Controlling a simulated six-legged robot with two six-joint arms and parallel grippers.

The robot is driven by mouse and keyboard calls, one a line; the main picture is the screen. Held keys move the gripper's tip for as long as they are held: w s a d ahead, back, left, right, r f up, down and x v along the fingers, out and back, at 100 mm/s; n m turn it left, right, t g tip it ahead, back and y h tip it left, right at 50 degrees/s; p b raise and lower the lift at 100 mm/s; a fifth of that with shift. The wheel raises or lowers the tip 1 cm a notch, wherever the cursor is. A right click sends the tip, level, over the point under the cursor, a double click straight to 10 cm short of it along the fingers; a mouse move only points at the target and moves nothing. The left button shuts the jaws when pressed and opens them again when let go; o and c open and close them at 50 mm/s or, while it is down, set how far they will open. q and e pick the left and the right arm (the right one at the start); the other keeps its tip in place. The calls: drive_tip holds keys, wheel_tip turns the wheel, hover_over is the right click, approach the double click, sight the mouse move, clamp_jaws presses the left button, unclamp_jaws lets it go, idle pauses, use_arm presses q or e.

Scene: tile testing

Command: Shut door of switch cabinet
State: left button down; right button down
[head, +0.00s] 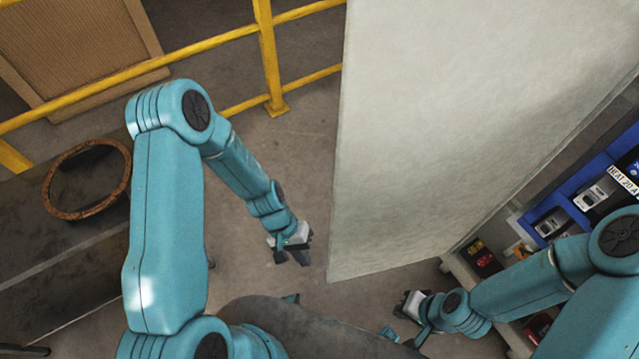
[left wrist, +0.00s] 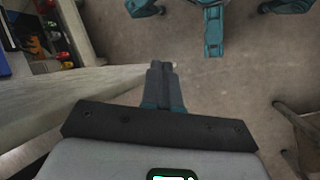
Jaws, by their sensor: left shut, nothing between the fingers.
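The cabinet door (head: 450,140) is a large pale grey panel that stands open across the middle and right of the head view. The cabinet (head: 475,270) shows to its right, with its inside exposed. My left gripper (head: 293,258) is shut and empty, just left of the door's near lower edge and apart from it in the picture. In the left wrist view its fingers (left wrist: 161,68) are together, and the door (left wrist: 60,105) slants along the left. My right gripper (head: 405,306) is low, near the cabinet's front; its jaws are too small to judge.
Blue racks with switch parts (head: 590,195) and coloured items (head: 482,257) fill the cabinet. At left are a dark bench (head: 40,250) with a rusty ring (head: 60,206), yellow railing (head: 268,60) and a brown crate (head: 75,40). Floor (head: 300,150) is clear between railing and door.

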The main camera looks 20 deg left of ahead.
use_arm(q)
drive_tip(key=w+a+r+h+b, duration=0.2)
drive_tip(key=w+h+b, duration=0.15)
drive_tip(key=w, duration=0.25)
drive_tip(key=w+a+r+h+b, duration=0.2)
drive_tip(key=w+h, duration=0.2)
drive_tip(key=w, duration=0.1)
drive_tip(key=w+a+r+m+t+h+b, duration=0.25)
drive_tip(key=w+a+r+h, duration=0.35)
drive_tip(key=r, duration=0.4)
drive_tip(key=s+d+y, duration=0.1)
drive_tip(key=s+d, duration=0.2)
drive_tip(key=d, duration=0.8)
drive_tip(key=shift+s+d+p, duration=0.2)
drive_tip(key=shift+s+p, duration=0.15)
drive_tip(key=shift+p, duration=0.05)
drive_tip(key=shift+s+f+m, duration=0.1)
drive_tip(key=shift+m, duration=0.15)
